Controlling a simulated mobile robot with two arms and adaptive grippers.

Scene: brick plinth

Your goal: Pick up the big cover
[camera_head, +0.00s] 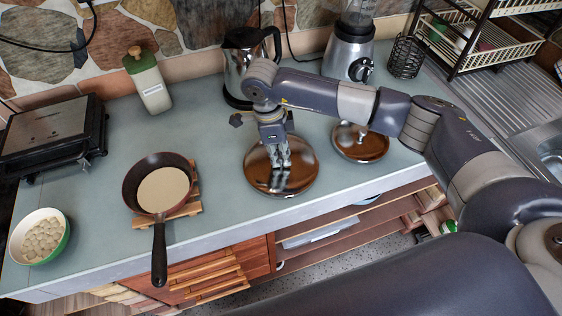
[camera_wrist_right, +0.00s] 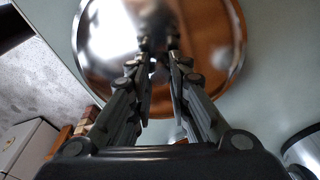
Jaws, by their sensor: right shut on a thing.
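The big cover (camera_head: 257,171) is a round, shiny brown lid lying on the counter in the middle of the head view. It also shows in the right wrist view (camera_wrist_right: 105,32) as a reflective disc. My right gripper (camera_head: 281,163) points down at the middle of the big cover, with its fingers closed at the knob, which they hide. In the right wrist view its fingertips (camera_wrist_right: 160,45) come together over the cover's centre. A smaller brown cover (camera_head: 360,142) lies to the right of the big one. My left gripper is not in view.
A frying pan (camera_head: 160,188) rests on a wooden board at left, its handle over the counter's front edge. A kettle (camera_head: 236,62) and a blender (camera_head: 350,50) stand behind the covers. A bowl (camera_head: 40,236) is at far left. Counter between pan and big cover is clear.

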